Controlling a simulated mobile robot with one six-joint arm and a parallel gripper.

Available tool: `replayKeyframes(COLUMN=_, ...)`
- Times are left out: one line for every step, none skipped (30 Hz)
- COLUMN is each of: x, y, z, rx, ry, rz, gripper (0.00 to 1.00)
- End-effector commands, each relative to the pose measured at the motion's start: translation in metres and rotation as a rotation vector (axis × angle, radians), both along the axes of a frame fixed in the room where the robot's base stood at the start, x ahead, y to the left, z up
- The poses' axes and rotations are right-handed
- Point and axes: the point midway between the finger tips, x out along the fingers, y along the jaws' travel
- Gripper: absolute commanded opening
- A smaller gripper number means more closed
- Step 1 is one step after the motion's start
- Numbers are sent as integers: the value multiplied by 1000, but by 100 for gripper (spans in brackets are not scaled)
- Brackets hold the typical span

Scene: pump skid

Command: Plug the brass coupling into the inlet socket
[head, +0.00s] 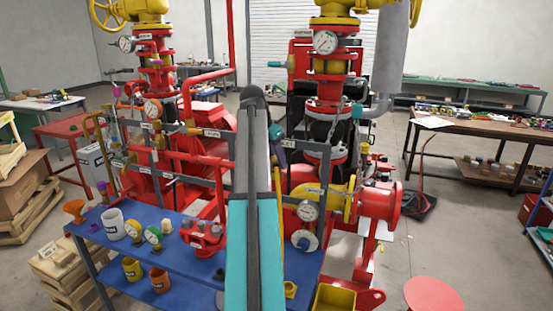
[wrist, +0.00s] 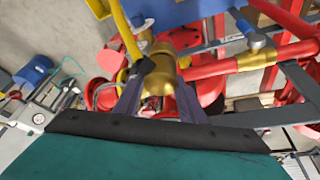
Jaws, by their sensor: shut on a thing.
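In the wrist view my gripper (wrist: 158,98) has its two purple fingers on either side of the brass coupling (wrist: 162,66) and is shut on it. The coupling is a short gold cylinder in the upper middle of the view. A yellow hose (wrist: 124,30) runs up and left from beside it, with a dark band near its end. Red pipework lies behind the coupling. I cannot make out the inlet socket with certainty; the coupling and fingers cover part of the background. In the head view my teal and grey arm hides the gripper and the coupling.
The red pump skid with a yellow flanged fitting (head: 338,195) surrounds my arm. A blue bench (head: 205,268) with gauges and cups stands in front left. A red pipe (wrist: 222,67) crosses the right of the wrist view. Open floor lies right of the skid, before a brown workbench (head: 480,126).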

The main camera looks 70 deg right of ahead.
Motion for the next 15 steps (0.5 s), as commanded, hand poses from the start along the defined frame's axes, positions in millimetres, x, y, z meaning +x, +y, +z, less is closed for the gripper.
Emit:
replayKeyframes(x=0, y=0, z=-1, rx=-1, ry=0, rz=0, gripper=10)
replayKeyframes(x=0, y=0, z=-1, rx=-1, ry=0, rz=0, gripper=10)
replayKeyframes(x=0, y=0, z=-2, rx=-1, ry=0, rz=0, gripper=10)
replayKeyframes(x=0, y=0, z=-2, rx=-1, ry=0, rz=0, gripper=10)
replayKeyframes(x=0, y=0, z=-2, rx=-1, ry=0, rz=0, gripper=10)
replayKeyframes(x=0, y=0, z=-3, rx=-1, ry=0, rz=0, gripper=10)
replayKeyframes(x=0, y=0, z=-3, rx=-1, ry=0, rz=0, gripper=10)
replayKeyframes(x=0, y=0, z=-4, rx=-1, ry=0, rz=0, gripper=10)
replayKeyframes(x=0, y=0, z=-4, rx=-1, ry=0, rz=0, gripper=10)
replayKeyframes(x=0, y=0, z=-5, rx=-1, ry=0, rz=0, gripper=10)
replayKeyframes(x=0, y=0, z=-5, rx=0, ry=0, rz=0, gripper=10)
replayKeyframes(x=0, y=0, z=-6, rx=0, ry=0, rz=0, gripper=10)
replayKeyframes(x=0, y=0, z=-6, rx=0, ry=0, rz=0, gripper=10)
replayKeyframes(x=0, y=0, z=-6, rx=0, ry=0, rz=0, gripper=10)
replayKeyframes(x=0, y=0, z=-7, rx=0, ry=0, rz=0, gripper=10)
